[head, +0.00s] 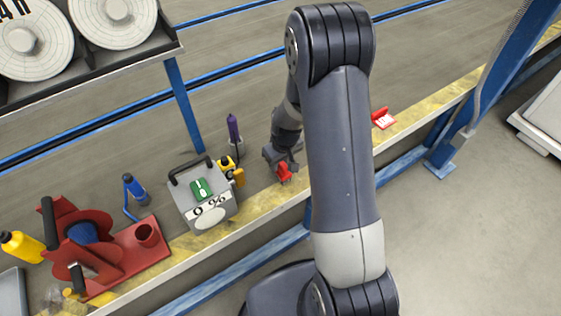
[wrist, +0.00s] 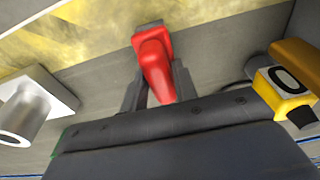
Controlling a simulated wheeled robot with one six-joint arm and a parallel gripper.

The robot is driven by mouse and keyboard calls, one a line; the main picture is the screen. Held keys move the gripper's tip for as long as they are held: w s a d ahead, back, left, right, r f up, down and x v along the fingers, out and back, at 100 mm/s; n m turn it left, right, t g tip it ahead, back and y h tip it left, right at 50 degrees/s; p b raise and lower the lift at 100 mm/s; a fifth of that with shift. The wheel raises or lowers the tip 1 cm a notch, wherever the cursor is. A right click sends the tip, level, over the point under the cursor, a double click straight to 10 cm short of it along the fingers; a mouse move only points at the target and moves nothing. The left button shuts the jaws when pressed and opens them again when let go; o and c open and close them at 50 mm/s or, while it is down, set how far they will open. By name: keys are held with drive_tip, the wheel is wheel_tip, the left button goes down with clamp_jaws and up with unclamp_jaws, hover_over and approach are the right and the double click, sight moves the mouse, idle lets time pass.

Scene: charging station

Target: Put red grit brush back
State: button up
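The red brush (head: 284,173) is at my gripper, over the front strip of the bench. In the wrist view the red brush (wrist: 155,66) has its rounded handle between my two fingers and its wider head beyond the fingertips. My gripper (head: 282,158) points down at the bench edge. In the wrist view my gripper (wrist: 158,85) has one dark finger on each side of the handle. I cannot tell whether both fingers press on it, or whether the brush touches the bench.
A grey box (head: 203,211) with a green block (head: 202,190) on it stands left of my gripper. Near it are a yellow tool (head: 228,168) and a purple bottle (head: 233,128). A red sign (head: 383,119) lies to the right. A red machine (head: 120,258) stands at far left.

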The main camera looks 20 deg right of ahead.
drive_tip(key=o, duration=0.3)
drive_tip(key=r, duration=0.4)
drive_tip(key=s+r+p, duration=0.1)
drive_tip(key=r, duration=0.3)
drive_tip(key=r+p, duration=0.1)
drive_tip(key=r, duration=0.3)
drive_tip(key=shift+s+d+r, duration=0.1)
drive_tip(key=shift+s+d, duration=0.2)
drive_tip(key=shift+s, duration=0.1)
drive_tip(key=shift+c, duration=0.2)
